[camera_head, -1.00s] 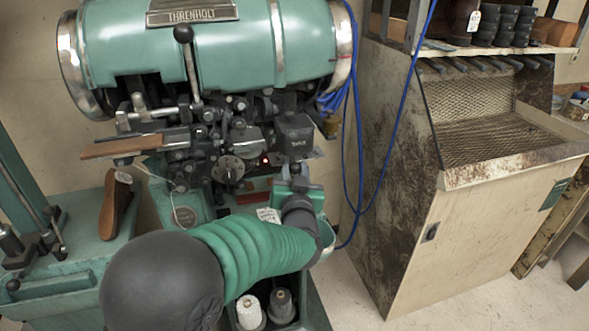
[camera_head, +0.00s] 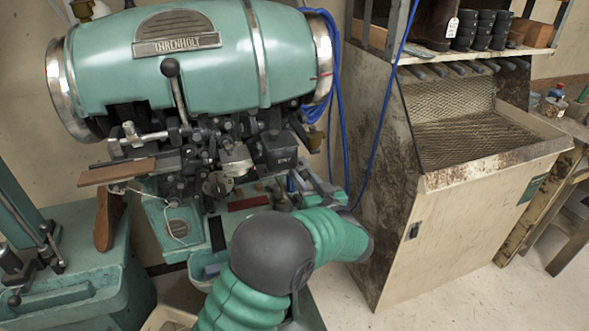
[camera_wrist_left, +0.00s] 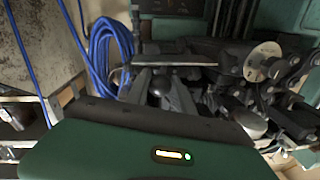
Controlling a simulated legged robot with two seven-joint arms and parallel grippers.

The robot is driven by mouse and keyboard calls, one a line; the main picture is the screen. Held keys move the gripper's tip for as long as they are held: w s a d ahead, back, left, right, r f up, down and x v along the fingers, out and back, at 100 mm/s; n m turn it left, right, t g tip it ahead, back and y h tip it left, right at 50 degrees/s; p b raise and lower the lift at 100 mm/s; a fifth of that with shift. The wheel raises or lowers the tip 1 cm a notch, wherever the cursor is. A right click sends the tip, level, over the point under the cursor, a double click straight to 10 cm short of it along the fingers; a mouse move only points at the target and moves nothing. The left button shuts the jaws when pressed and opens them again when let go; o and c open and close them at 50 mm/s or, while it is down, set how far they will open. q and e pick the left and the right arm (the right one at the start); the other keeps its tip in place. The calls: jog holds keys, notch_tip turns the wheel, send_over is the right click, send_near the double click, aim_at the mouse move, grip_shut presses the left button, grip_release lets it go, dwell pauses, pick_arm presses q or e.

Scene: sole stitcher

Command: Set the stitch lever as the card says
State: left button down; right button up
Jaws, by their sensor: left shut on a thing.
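The teal stitching machine (camera_head: 215,70) fills the left of the head view. A long lever with a black ball knob (camera_head: 171,67) stands upright at its front, apart from my gripper. My left gripper (camera_head: 299,182) is right of the machine's dark box (camera_head: 280,150), partly hidden by my arm. In the left wrist view its grey fingers (camera_wrist_left: 160,92) are shut on a dark ball knob (camera_wrist_left: 158,86). I cannot tell what the knob's shaft looks like. A round tag (camera_head: 178,228) hangs on a string below the machine head; its writing is too small to read. My right gripper is not in view.
A brown sole piece (camera_head: 116,172) lies on the machine's arm. A perforated dial (camera_head: 217,184) is at the front of the mechanism. Blue cable (camera_head: 377,130) hangs between the machine and a stained cabinet (camera_head: 440,235) on the right. Bare floor shows in front of the cabinet.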

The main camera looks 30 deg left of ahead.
pick_arm(q)
jog(key=shift+a, duration=0.15)
jog(key=c, duration=1.4)
grip_release()
jog(key=o, duration=0.3)
jog(key=shift+a+f, duration=0.1)
jog(key=v, duration=1.7)
jog(key=shift+w, duration=0.2)
